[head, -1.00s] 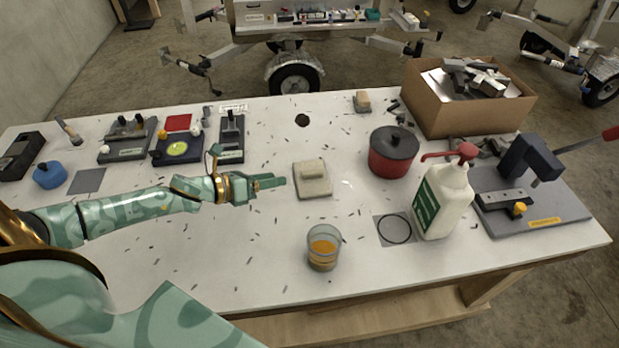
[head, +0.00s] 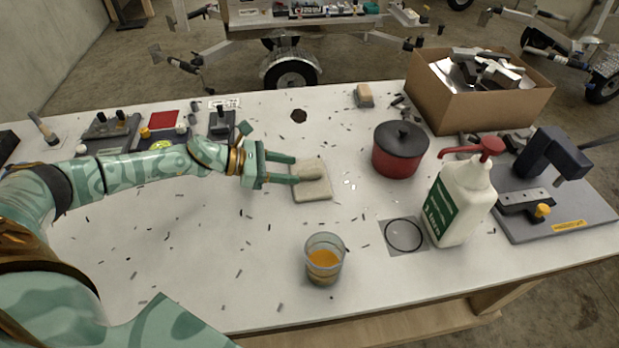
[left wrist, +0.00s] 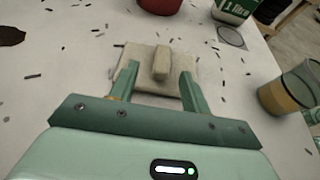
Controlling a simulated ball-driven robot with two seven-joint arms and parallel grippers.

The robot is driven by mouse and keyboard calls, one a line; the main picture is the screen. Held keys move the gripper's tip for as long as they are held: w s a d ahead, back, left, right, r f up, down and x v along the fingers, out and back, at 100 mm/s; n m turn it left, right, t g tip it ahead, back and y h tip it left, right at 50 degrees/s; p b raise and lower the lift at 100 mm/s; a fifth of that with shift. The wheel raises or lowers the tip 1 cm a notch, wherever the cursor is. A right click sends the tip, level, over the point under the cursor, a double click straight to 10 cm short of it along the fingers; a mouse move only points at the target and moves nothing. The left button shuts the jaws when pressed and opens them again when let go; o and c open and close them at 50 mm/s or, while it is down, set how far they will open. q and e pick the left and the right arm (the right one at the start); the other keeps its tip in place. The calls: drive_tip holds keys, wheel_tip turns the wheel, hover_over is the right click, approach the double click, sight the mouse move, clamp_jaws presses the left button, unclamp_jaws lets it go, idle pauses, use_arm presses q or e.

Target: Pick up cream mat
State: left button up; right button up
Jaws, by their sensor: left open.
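The cream mat (head: 318,190) lies flat on the white table, a small square with a raised grip ridge across its middle. It also shows in the left wrist view (left wrist: 148,58), with its ridge (left wrist: 161,63) standing up between my fingers. My left gripper (head: 296,169) is open at the mat's left side, its two fingers spread and reaching over the mat's near part. In the left wrist view the left gripper (left wrist: 158,84) has one finger on each side of the ridge, apart from it. I cannot tell the fingers' height above the mat.
A glass with orange liquid (head: 323,260) stands in front of the mat. A red pot (head: 399,158), a white pump bottle (head: 462,205) and a cardboard box (head: 480,105) of metal parts stand to the right. Small dark shavings litter the table (head: 200,260). Clear room lies front left.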

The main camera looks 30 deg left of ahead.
sight(305, 172)
use_arm(q)
drive_tip(key=x, duration=0.4)
drive_tip(key=shift+d, duration=0.35)
clamp_jaws()
